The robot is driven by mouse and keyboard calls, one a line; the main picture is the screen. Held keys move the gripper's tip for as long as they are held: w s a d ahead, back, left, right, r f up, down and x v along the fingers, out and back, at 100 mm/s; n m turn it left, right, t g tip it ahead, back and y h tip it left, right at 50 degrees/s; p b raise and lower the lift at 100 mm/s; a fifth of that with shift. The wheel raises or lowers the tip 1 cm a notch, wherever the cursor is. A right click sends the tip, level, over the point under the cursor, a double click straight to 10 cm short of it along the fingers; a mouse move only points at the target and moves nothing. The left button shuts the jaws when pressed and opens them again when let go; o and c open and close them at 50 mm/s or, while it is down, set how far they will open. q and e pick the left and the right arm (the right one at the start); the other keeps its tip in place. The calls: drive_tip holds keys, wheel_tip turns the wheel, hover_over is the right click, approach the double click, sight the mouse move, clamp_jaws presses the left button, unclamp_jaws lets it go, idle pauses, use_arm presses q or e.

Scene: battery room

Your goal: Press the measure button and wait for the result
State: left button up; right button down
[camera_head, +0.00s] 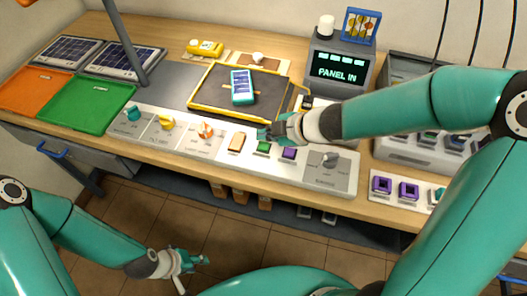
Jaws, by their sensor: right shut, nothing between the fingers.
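My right gripper (270,133) is shut and empty. It is over the front control strip (222,150), just above a green button (263,147). I cannot tell whether the fingertips touch the button, and I cannot read its label. A purple button (289,153) and a tan switch (237,142) sit on either side. The display box (340,66) at the back reads "PANEL IN" in green. A small teal-framed panel (242,86) lies on the dark yellow-edged tray (207,110). My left gripper (195,272) is open and empty, low in front of the bench above the floor.
Green (88,103) and orange (35,92) trays lie at left, near solar panels (125,60). A lamp post stands behind. Purple modules (408,190) sit at right.

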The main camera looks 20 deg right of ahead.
sight(266, 147)
use_arm(q)
drive_tip(key=shift+f+b, duration=0.35)
drive_tip(key=shift+f, duration=0.4)
use_arm(e)
drive_tip(key=shift+f, duration=0.8)
drive_tip(key=shift+f, duration=0.1)
use_arm(q)
drive_tip(key=shift+f+b, duration=0.25)
drive_tip(key=shift+b, duration=0.05)
use_arm(e)
drive_tip(key=shift+f, duration=0.25)
use_arm(q)
drive_tip(key=shift+f+b, duration=0.3)
drive_tip(key=shift+f, duration=0.05)
use_arm(e)
drive_tip(key=shift+f, duration=0.35)
use_arm(q)
drive_tip(key=shift+r, duration=0.15)
use_arm(e)
drive_tip(key=shift+r, duration=0.1)
use_arm(q)
drive_tip(key=shift+r+p, duration=0.8)
drive_tip(key=shift+p, duration=0.1)
use_arm(e)
drive_tip(key=shift+r, duration=0.75)
wheel_tip(266, 147, up, 5)
drive_tip(key=p, duration=0.5)
use_arm(q)
wheel_tip(266, 147, up, 5)
drive_tip(key=shift+r, duration=0.1)
